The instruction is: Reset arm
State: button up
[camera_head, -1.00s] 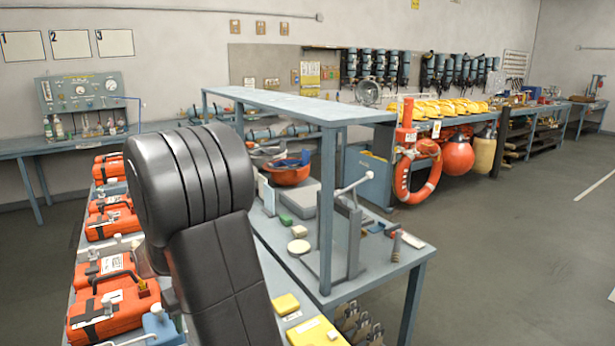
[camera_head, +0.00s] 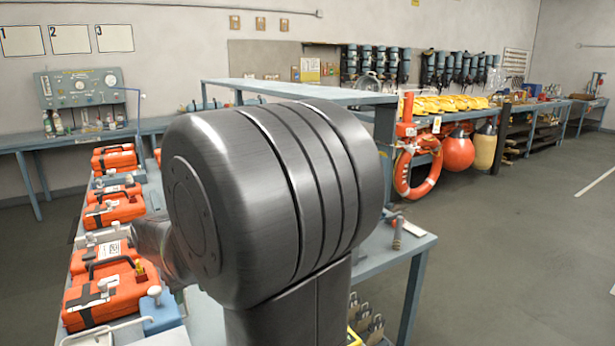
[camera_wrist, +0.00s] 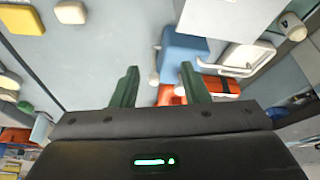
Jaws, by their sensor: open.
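My arm (camera_head: 265,200) fills the middle of the head view, and its large dark joint hides much of the workbench behind it. Beyond the fingers lie a blue block (camera_wrist: 183,55) and an orange case (camera_wrist: 218,86) on the grey bench top (camera_wrist: 110,50). The gripper itself is hidden in the head view.
Several orange cases (camera_head: 108,295) stand in a row along the bench's left side. A blue box with a white knob (camera_head: 160,312) stands near the front one. A shelf (camera_head: 300,92) rises behind my arm. Open floor (camera_head: 520,250) lies to the right.

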jog(key=shift+v, duration=1.6)
